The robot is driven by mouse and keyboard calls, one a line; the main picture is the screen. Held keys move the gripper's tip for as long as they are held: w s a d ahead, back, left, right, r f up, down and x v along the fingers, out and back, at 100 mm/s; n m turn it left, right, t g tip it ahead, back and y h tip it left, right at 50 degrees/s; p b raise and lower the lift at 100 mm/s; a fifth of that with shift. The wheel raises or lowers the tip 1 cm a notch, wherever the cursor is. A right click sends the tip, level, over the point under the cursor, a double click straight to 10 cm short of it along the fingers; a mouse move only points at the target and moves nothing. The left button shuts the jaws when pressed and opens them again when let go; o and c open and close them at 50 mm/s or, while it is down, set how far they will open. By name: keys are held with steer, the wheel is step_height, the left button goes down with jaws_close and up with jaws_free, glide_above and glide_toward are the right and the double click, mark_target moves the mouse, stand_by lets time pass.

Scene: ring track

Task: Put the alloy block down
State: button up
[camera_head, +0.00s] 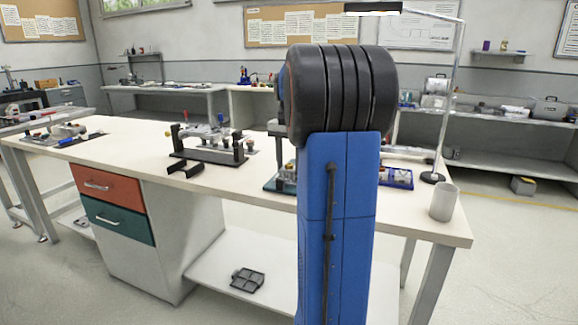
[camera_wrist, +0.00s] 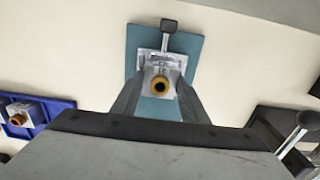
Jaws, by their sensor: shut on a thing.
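My gripper (camera_wrist: 160,88) shows in the wrist view, its two dark fingers shut on the alloy block (camera_wrist: 149,67). The block is silvery grey, with a brass-coloured ring and a dark hole facing the camera. Behind it in that view is a teal plate (camera_wrist: 188,48) with a screw and a dark knob at its far end. I cannot tell whether the block touches what is under it. In the head view my blue arm hides the gripper and the block; part of the teal-based device (camera_head: 272,185) shows at its left.
A blue tray (camera_wrist: 60,104) holding a similar ringed block stands left in the wrist view and right of my arm in the head view (camera_head: 402,185). A pale cup (camera_head: 443,202) stands near the bench's right end. A dark fixture (camera_head: 208,155) stands left of my arm.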

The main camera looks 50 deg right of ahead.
steer(key=o, duration=1.3)
steer(key=shift+f, duration=0.1)
steer(key=shift+c, duration=0.2)
step_height(320, 180, up, 12)
steer(key=s+a+f+n, duration=0.1)
steer(key=a+n, duration=0.2)
steer(key=a, duration=0.7)
steer(key=s+a+f+n+t, duration=0.1)
steer(key=s+a+f+n, duration=0.15)
steer(key=a, duration=0.35)
steer(key=s+a+f+n+t, duration=0.1)
steer(key=s+a+f, duration=0.15)
steer(key=a, duration=0.35)
steer(key=s+a+f+n+t, duration=0.2)
steer(key=s+a+f+n, duration=0.5)
steer(key=s+a+f, duration=0.7)
step_height(320, 180, down, 3)
steer(key=shift+s+r+t, duration=0.1)
steer(key=shift+s+t, duration=0.3)
steer(key=shift+s, duration=0.25)
